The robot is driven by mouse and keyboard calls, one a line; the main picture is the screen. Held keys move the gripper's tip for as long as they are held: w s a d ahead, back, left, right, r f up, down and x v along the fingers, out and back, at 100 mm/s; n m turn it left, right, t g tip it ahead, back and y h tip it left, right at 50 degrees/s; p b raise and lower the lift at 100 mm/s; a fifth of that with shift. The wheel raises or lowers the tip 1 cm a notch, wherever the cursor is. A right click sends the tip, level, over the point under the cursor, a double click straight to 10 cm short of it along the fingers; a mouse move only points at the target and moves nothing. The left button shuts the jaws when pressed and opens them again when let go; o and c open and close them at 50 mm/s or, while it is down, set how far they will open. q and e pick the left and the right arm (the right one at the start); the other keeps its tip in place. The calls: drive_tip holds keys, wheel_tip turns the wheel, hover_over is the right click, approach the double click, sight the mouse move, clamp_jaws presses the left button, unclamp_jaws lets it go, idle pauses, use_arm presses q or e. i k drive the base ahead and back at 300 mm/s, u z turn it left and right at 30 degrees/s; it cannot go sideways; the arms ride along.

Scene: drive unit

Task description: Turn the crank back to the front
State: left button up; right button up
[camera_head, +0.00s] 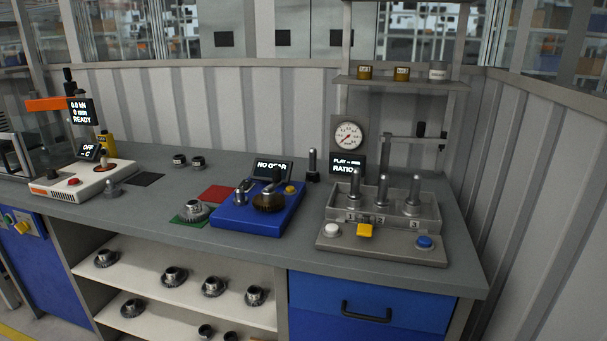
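A grey bar with a black grip (421,130), which looks like a crank, stands behind the grey fixture (437,221) at the right of the bench. The bar runs roughly level to the right of a round gauge. The fixture carries several upright metal posts, with number plates in front. A blue unit (232,218) in the middle shows "NO GEAR" and has a dark knob-like part with a small handle (268,199) on top. I cannot tell for sure which part is the crank. Neither of my grippers is in view.
The grey bench top (150,208) has free room at the front. A white tester (75,184) is at the left, and a green pad with a gear (195,211) lies beside the blue unit. A shelf (400,83) with small jars is above. Gears lie on shelves below.

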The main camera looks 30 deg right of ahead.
sight(267, 200)
drive_tip(key=z, duration=1.35)
drive_tip(key=i, duration=0.8)
drive_tip(key=u, duration=0.8)
